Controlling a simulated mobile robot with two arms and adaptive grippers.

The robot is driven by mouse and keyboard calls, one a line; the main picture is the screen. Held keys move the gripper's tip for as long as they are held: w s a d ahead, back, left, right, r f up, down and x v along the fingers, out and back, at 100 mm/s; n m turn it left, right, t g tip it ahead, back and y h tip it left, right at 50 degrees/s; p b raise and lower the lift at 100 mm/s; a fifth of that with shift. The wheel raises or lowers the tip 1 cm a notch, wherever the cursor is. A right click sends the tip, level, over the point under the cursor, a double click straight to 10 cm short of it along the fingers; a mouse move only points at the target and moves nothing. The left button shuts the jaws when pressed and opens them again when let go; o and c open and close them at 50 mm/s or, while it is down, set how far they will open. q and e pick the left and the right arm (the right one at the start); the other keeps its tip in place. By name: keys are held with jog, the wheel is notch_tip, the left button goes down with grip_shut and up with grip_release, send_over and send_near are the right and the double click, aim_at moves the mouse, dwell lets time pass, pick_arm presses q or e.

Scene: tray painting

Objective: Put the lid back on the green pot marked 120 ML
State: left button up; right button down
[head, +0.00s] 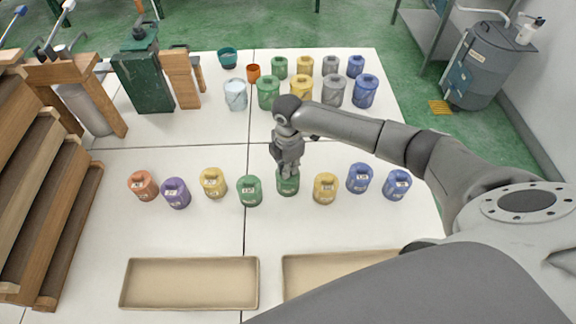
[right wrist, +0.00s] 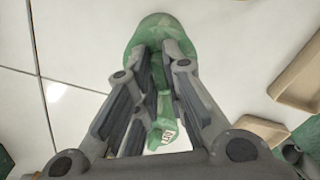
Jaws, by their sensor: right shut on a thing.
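My right gripper (head: 288,162) is shut on a green lid at the top of a green pot (head: 288,185) in the front row. The fingers cover most of the lid, so I cannot tell whether it is seated or just above the pot. In the right wrist view the green pot and lid (right wrist: 158,32) show as one green shape at the fingertips. A second green pot (head: 249,191) stands just to the left. A labelled green pot (right wrist: 160,132) shows between the fingers in the right wrist view; its label is too small to read surely. My left gripper is not in view.
Orange (head: 142,186), purple (head: 176,194), yellow (head: 325,188) and blue (head: 397,185) pots share the front row. More pots and an open teal cup (head: 228,58) stand at the back. Two beige trays (head: 190,304) lie in front. A wooden rack (head: 50,215) stands left.

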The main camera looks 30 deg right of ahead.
jog(key=shift+p, duration=0.35)
dwell(0.3)
jog(key=c, duration=1.4)
grip_release()
jog(key=shift+c, duration=0.2)
jog(key=o, duration=0.5)
jog(key=shift+r+p, duration=3.55)
jog(key=shift+p, duration=0.1)
